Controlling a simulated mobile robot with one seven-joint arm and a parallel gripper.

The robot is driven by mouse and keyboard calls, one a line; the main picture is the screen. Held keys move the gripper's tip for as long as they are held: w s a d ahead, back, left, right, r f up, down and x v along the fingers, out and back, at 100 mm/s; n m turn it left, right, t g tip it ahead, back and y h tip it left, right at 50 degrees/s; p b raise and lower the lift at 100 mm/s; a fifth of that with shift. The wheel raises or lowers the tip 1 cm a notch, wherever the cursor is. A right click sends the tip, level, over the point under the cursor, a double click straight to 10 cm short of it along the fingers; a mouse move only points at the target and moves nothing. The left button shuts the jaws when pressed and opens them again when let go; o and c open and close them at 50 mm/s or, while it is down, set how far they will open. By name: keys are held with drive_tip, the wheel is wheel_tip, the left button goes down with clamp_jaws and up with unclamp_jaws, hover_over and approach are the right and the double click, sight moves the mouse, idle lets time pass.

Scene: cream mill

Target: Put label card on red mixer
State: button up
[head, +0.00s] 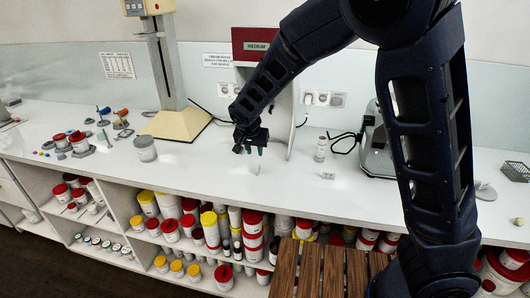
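The red mixer (251,36) stands against the back wall, with a red head marked with a word like "MEDIUM" and a pale column below it, partly behind my arm. A small white piece with dark marks (327,176) lies on the white counter right of my gripper; it may be the label card, but it is too small to be sure. My gripper (249,149) points down over the counter in front of the mixer's column. Its fingers are small and dark, and whether they are open or hold anything is unclear.
A white bottle (320,149) and a metal device (377,145) stand right. Shelves below hold several tubs; a slatted wooden surface (333,272) lies in front.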

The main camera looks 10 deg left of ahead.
drive_tip(key=shift+r, duration=0.1)
drive_tip(key=w+d+r+g, duration=0.1)
drive_tip(key=d+r, duration=0.3)
drive_tip(key=d, duration=0.6)
drive_tip(key=w+d+r+y, duration=0.15)
drive_tip(key=d+r, duration=0.25)
drive_tip(key=d, duration=0.6)
drive_tip(key=w+d+r+g, duration=0.15)
drive_tip(key=d+r, duration=0.25)
drive_tip(key=d, duration=0.7)
drive_tip(key=s+d+r+t, duration=0.1)
drive_tip(key=s+d+r, duration=0.1)
drive_tip(key=s+d, duration=0.6)
drive_tip(key=s+d+r+t+h, duration=0.1)
drive_tip(key=s+d+r, duration=0.2)
drive_tip(key=s+d, duration=0.5)
drive_tip(key=d, duration=0.3)
drive_tip(key=shift+r, duration=0.25)
